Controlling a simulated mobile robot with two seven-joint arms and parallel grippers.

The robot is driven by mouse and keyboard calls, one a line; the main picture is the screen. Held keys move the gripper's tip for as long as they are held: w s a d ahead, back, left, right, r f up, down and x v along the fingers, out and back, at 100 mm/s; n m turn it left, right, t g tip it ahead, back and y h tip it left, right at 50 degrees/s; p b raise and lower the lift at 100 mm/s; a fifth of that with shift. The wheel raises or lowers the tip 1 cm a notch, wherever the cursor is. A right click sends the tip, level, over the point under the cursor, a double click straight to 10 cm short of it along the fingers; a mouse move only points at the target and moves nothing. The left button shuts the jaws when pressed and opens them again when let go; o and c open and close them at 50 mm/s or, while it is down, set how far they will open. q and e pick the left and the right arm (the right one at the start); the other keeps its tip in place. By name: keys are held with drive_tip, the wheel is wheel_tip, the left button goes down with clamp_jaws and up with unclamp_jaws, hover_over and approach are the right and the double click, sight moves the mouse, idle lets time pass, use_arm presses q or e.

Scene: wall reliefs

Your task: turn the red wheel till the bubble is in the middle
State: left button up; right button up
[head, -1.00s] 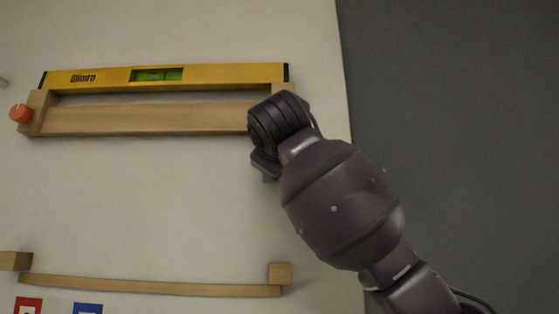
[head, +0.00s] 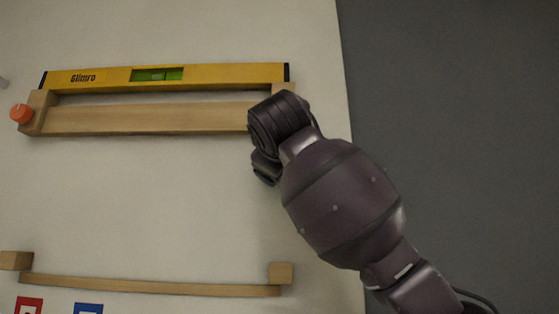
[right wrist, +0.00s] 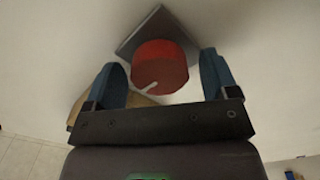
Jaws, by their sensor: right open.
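A yellow spirit level (head: 215,75) with a green vial (head: 157,74) lies along the top of a wooden frame on the wall in the head view. A pale bubble patch shows near the vial's middle, too small to place exactly. The red wheel (right wrist: 160,66), with a white mark, stands in front of a dark plate in the right wrist view. My right gripper (right wrist: 162,76) is open, with one blue finger on each side of the wheel; I cannot tell whether they touch it. In the head view my right arm hides this gripper and the wheel. My left gripper is out of view.
An orange knob (head: 21,113) sits at the frame's left end. A wooden rail (head: 150,287) with end blocks is lower on the wall, above a red card (head: 28,306) and a blue card (head: 88,309). The wall between frame and rail is clear.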

drive_tip(key=shift+s, duration=0.1)
drive_tip(key=s+b, duration=0.3)
drive_tip(key=s, duration=0.7)
drive_tip(key=shift+s, duration=0.35)
